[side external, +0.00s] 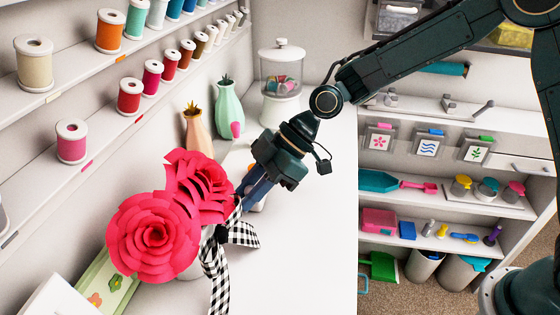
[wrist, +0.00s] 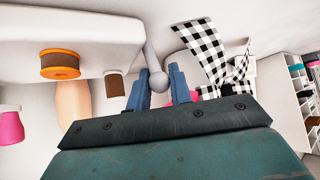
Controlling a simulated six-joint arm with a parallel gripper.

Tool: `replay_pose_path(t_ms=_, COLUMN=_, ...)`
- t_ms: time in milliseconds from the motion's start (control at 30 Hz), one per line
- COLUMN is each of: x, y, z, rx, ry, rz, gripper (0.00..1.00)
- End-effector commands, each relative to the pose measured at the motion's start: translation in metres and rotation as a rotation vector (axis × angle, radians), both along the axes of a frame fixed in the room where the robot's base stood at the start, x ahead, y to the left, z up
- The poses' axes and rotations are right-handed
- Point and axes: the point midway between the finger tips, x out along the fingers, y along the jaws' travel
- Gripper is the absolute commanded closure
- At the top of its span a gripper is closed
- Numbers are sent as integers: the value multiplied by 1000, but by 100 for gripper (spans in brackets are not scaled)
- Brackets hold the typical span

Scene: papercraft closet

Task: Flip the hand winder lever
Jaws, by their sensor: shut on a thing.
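In the wrist view, a pale grey lever with a round ball end (wrist: 158,83) stands between the two blue fingers of my gripper (wrist: 159,70). The fingers are shut on the ball end, one on each side. The lever's thin stem runs up from the ball in the picture. In the side view, my gripper (side external: 253,190) reaches down and left behind the red paper flowers and a checked ribbon. The fingertips and the lever are mostly hidden there. Only a small white and orange part of what seems to be the winder (side external: 258,200) shows beside the fingers.
Red paper flowers (side external: 152,235) with a black-and-white checked ribbon (side external: 240,234) stand close to my gripper. A peach vase (side external: 197,133), a green vase (side external: 229,108) and a lidded jar (side external: 282,80) stand behind. Thread spools line the left shelves. The white tabletop (side external: 315,230) to the right is clear.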

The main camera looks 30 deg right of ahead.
Motion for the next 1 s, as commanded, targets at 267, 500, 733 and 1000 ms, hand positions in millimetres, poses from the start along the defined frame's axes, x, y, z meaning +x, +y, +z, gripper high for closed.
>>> replay_pose_path(t_ms=267, x=8, y=7, z=2, rx=-123, ry=121, rz=1, gripper=100)
replay_pose_path(t_ms=500, x=11, y=11, z=2, rx=-188, ry=187, rz=1, gripper=100)
replay_pose_path(t_ms=733, x=13, y=12, z=2, rx=-209, ry=210, rz=-1, gripper=100)
replay_pose_path(t_ms=1000, x=13, y=12, z=2, rx=-211, ry=212, rz=-1, gripper=100)
